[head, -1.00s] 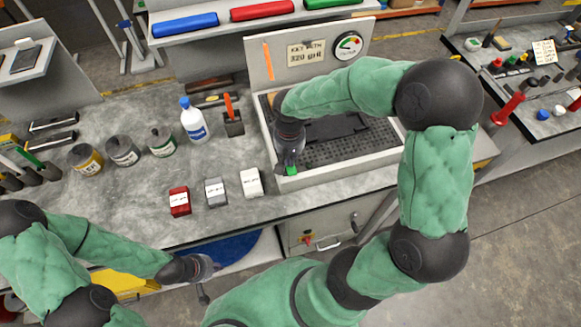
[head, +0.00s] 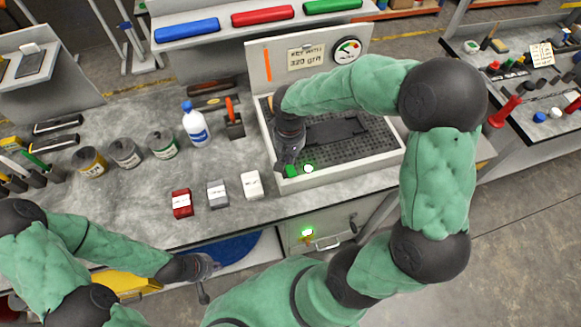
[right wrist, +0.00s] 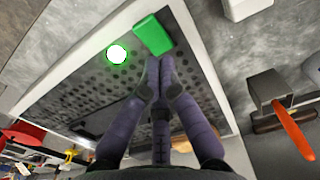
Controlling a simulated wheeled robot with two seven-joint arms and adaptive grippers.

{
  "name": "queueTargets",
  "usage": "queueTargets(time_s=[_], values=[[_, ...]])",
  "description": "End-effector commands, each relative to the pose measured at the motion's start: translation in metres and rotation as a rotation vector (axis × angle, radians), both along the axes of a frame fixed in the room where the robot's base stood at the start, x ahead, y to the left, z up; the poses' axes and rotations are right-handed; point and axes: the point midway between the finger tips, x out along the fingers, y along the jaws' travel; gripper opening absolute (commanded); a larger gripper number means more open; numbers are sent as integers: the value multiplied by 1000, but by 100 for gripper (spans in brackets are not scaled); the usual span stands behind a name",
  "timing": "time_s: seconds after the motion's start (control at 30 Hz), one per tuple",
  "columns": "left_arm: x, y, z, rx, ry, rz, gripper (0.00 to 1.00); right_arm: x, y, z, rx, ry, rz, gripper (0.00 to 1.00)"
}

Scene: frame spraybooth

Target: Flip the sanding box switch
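The sanding box (head: 345,168) is a pale open tray with a dark perforated floor and an upright back panel. Its green switch (head: 291,171) is on the front rim. It also shows in the right wrist view (right wrist: 152,35). Beside it a round lamp (head: 309,168) glows white-green, also in the right wrist view (right wrist: 117,54). My right gripper (head: 286,165) has its fingers together and empty, tips close by the switch; contact is unclear. In the right wrist view the fingertips (right wrist: 160,78) meet. My left gripper (head: 207,280) hangs before the bench, its fingers unclear.
Red (head: 181,204), grey (head: 217,194) and white (head: 251,185) blocks stand left of the box. A white bottle (head: 195,124) and several cans (head: 125,152) stand behind. Below, a green light (head: 307,232) glows on the bench front.

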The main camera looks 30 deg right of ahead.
Motion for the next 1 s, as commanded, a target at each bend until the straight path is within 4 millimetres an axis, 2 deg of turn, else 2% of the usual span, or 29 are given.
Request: queueTargets(time_s=[0.5, 1.0], values=[[0, 0, 26, 0, 0, 0, 0, 1, 0, 36, 1, -2, -1, 0], [0, 0, 26, 0, 0, 0, 0, 0, 0, 36, 1, -1, 0, 0]])
